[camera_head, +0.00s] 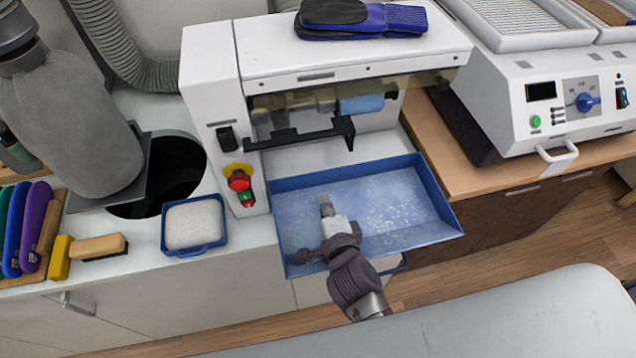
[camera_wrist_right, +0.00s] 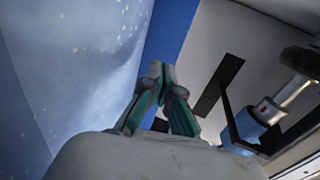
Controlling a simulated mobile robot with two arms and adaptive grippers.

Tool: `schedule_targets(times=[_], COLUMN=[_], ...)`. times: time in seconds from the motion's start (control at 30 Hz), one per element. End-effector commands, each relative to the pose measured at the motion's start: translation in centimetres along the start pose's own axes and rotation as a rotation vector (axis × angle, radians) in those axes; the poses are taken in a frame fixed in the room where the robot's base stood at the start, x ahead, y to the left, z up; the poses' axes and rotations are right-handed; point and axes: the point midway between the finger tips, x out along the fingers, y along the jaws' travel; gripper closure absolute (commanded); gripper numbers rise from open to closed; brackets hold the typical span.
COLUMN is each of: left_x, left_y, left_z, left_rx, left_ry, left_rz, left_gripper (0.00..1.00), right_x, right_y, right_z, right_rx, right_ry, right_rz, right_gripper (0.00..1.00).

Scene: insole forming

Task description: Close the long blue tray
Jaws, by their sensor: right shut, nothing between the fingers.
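The long blue tray (camera_head: 410,205) is pulled out below the white grinding machine and juts toward me, with pale dust specks on its floor. My right gripper (camera_head: 325,204) is over the tray's inside, shut and empty, with its fingertips pointing toward the machine. In the right wrist view the fingertips (camera_wrist_right: 155,72) are close together with nothing between them. The tray's blue floor (camera_wrist_right: 80,60) fills the left of that view and its darker blue wall (camera_wrist_right: 168,50) stands beyond the fingertips. I cannot tell whether the gripper touches the tray. My left gripper is not in view.
The white machine (camera_head: 213,90) stands behind the tray, with a black bracket (camera_head: 310,134) above it. A small blue dish with a white pad (camera_head: 193,224) sits to the left. A grey padded surface (camera_head: 500,325) lies in front. A wooden counter (camera_head: 480,175) is at the right.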

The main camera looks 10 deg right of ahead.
Motion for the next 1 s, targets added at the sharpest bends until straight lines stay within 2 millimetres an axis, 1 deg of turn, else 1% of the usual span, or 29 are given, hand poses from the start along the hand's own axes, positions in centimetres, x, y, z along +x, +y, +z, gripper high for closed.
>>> schedule_targets(times=[0.03, 0.1, 0.2, 0.3, 0.5, 0.83, 0.93, 1.0], left_x=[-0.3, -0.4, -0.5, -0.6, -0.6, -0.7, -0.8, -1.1], left_y=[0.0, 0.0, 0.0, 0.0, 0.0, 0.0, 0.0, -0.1], left_z=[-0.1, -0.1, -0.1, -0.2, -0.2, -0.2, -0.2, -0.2], left_rx=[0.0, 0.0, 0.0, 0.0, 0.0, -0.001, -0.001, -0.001], left_ry=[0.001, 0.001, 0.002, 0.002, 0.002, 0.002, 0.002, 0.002], left_rz=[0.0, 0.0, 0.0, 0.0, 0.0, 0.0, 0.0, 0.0], left_gripper=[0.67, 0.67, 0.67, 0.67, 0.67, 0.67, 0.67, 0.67], right_x=[1.1, 2.4, 4.0, 5.0, 5.9, 6.0, 7.1, 8.5], right_y=[-0.2, -0.2, -0.1, -0.1, 0.0, -0.1, -0.5, -1.0], right_z=[0.0, 0.0, 0.0, 0.0, 0.0, 0.0, 0.1, 0.1], right_rx=[0.001, 0.001, 0.001, 0.0, -0.001, -0.001, -0.004, -0.005], right_ry=[0.001, 0.0, 0.0, 0.0, -0.001, -0.002, -0.003, -0.005], right_rz=[-0.001, -0.001, -0.001, 0.0, -0.001, -0.001, -0.001, -0.003], right_gripper=[1.0, 1.0, 1.0, 1.0, 1.0, 1.0, 1.0, 1.0])
